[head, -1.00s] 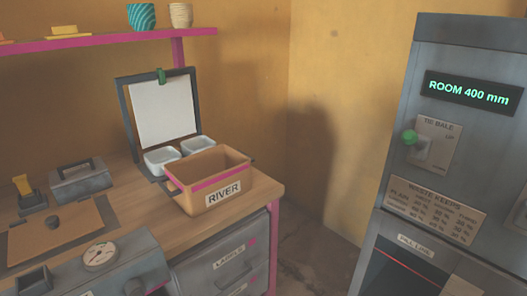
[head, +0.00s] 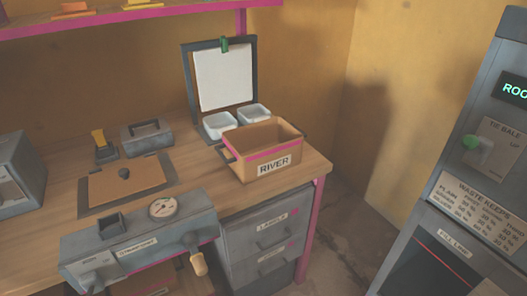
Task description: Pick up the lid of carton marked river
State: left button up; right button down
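The carton marked RIVER (head: 236,164) stands at the right end of the wooden desk in the head view, upright, with a pink band and a white label on its front. Its top is open and no lid sits on it. A flat brown cardboard panel with a round dark knob (head: 128,187) lies on a grey mat or tray to the left of the carton; it looks like a lid, though it bears no readable marking. Neither of my grippers shows in the head view.
Two white tubs (head: 219,125) and a clipboard (head: 225,80) stand behind the carton. A grey metal box (head: 147,138) and a yellow-handled stamp (head: 100,146) are behind the panel. A grey machine with a dial (head: 140,240) fills the desk front. A grey press (head: 470,200) stands right.

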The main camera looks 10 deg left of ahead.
aim_at(111, 184)
jog(key=u, duration=1.25)
